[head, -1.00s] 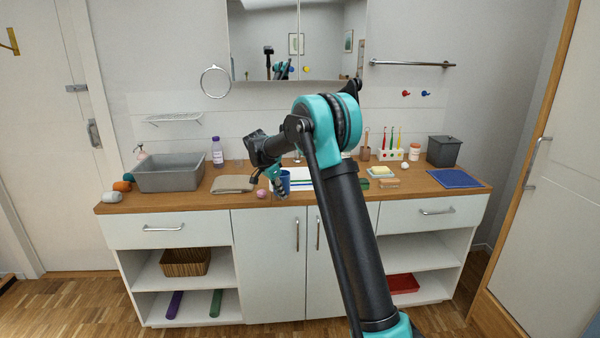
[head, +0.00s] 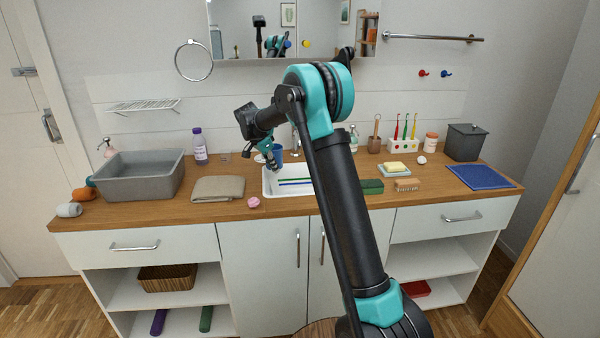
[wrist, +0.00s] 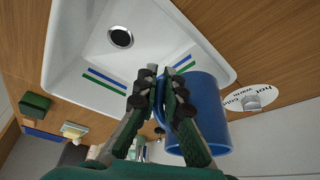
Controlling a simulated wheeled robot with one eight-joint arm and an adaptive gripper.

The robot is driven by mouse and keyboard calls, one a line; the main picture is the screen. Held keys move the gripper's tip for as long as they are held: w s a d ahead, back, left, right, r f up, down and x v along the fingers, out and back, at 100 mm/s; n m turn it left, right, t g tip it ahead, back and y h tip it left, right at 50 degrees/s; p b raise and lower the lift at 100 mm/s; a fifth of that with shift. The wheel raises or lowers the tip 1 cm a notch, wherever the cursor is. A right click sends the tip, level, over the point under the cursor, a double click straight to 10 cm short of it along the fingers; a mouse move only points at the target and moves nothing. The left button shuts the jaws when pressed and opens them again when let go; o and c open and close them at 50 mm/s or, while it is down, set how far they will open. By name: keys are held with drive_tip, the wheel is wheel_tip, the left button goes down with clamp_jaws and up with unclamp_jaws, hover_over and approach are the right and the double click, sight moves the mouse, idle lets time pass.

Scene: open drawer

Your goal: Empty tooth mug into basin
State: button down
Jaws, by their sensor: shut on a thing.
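The blue mug (head: 277,150) is held up near the left rear part of the white basin (head: 268,187) in the head view. My gripper (head: 271,162) is shut on the mug's handle. In the wrist view the mug (wrist: 212,105) is right of the fingers (wrist: 157,88), its handle between them. The mug looks roughly upright in the head view; its inside is hidden. In the wrist view the basin (wrist: 85,52) lies beyond the fingers, with a dark drain (wrist: 120,37) and blue and green stripes.
A tap (head: 295,145) stands behind the basin. A folded beige cloth (head: 218,188), a pink ball (head: 254,202) and a grey tub (head: 140,177) are to the left. A green block (head: 371,187), a brush (head: 407,184) and a soap dish (head: 394,171) are to the right.

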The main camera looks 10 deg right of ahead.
drive_tip(key=shift+w, duration=0.3)
drive_tip(key=shift+s+d, duration=0.1)
drive_tip(key=d+f+t+y, duration=0.1)
drive_tip(key=f+y, duration=0.1)
drive_tip(key=s+f+m+t+y, duration=0.1)
drive_tip(key=f+y, duration=0.1)
drive_tip(key=f, duration=0.1)
drive_tip(key=d+f+t+y, duration=0.1)
drive_tip(key=f+t+y, duration=0.1)
drive_tip(key=shift+s+d+f, duration=0.35)
drive_tip(key=shift+s, duration=0.05)
drive_tip(key=shift+w+a+r+m+t+y, duration=0.15)
drive_tip(key=shift+r+m+t+y, duration=0.2)
drive_tip(key=shift+t+y, duration=0.35)
drive_tip(key=shift+w+a+r+m+t+y, duration=0.1)
drive_tip(key=shift+a+r+t+y, duration=0.1)
drive_tip(key=shift+r+t+y, duration=0.45)
drive_tip(key=shift+w+a+r+m+t+y, duration=0.15)
drive_tip(key=shift+r+m+t+y, duration=0.1)
drive_tip(key=shift+t+y, duration=0.45)
drive_tip(key=shift+r+y, duration=0.1)
drive_tip(key=shift+y, duration=0.15)
